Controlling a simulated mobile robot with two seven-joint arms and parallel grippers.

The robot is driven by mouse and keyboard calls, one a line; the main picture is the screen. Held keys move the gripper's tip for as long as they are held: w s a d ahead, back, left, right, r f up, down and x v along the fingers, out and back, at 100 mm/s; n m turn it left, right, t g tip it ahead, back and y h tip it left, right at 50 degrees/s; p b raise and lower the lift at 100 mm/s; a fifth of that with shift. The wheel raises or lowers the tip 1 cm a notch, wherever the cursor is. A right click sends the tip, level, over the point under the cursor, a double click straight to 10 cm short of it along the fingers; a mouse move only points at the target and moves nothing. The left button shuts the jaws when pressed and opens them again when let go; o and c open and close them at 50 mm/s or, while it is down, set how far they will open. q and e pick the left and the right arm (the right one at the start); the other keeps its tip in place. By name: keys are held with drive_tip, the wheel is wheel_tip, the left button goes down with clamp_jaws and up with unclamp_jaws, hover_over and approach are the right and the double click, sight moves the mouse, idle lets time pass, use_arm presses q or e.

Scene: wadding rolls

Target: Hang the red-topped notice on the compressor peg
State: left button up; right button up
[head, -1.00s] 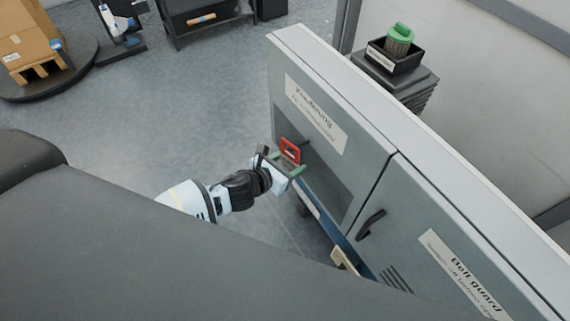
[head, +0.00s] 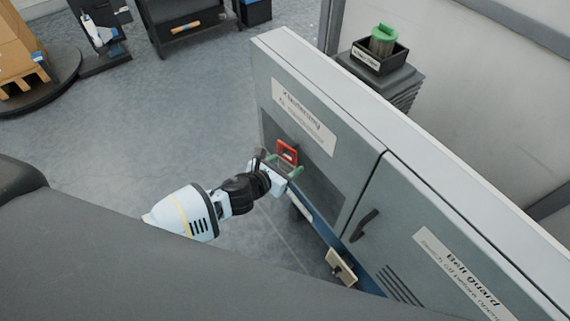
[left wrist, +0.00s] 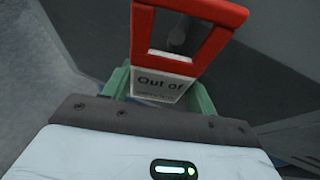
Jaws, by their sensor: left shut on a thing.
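The notice has a red top frame (head: 287,152) with an opening in it. In the left wrist view its white lower part (left wrist: 160,84) reads "Out of". My left gripper (head: 284,171) is shut on the notice's lower part, with green fingers on both sides of it (left wrist: 162,92). It holds the notice upright in front of the dark panel (head: 318,190) of the grey cabinet. Through the red opening a short grey stub, seemingly the peg (left wrist: 179,36), shows. I cannot tell whether it passes through the opening or lies behind it. My right gripper is not in view.
The cabinet (head: 335,95) has a dark door handle (head: 364,225) and a "Belt guard" label (head: 458,272). A beige tag-like block (head: 341,267) is low at its base. A black bin with a green-topped roll (head: 383,42) stands behind.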

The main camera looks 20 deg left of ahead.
use_arm(q)
drive_tip(key=shift+d+f, duration=0.1)
drive_tip(key=o, duration=1)
drive_tip(key=shift+c, duration=0.2)
drive_tip(key=shift+o, duration=0.3)
drive_tip(key=shift+d, duration=0.1)
drive_tip(key=shift+s+d, duration=0.1)
drive_tip(key=shift+s, duration=0.05)
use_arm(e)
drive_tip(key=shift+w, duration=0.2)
use_arm(q)
drive_tip(key=shift+s, duration=0.3)
drive_tip(key=a+p+v, duration=0.1)
drive_tip(key=v, duration=0.6)
drive_tip(key=shift+w+a+r, duration=0.15)
drive_tip(key=shift+w+r, duration=0.05)
drive_tip(key=shift+r, duration=0.05)
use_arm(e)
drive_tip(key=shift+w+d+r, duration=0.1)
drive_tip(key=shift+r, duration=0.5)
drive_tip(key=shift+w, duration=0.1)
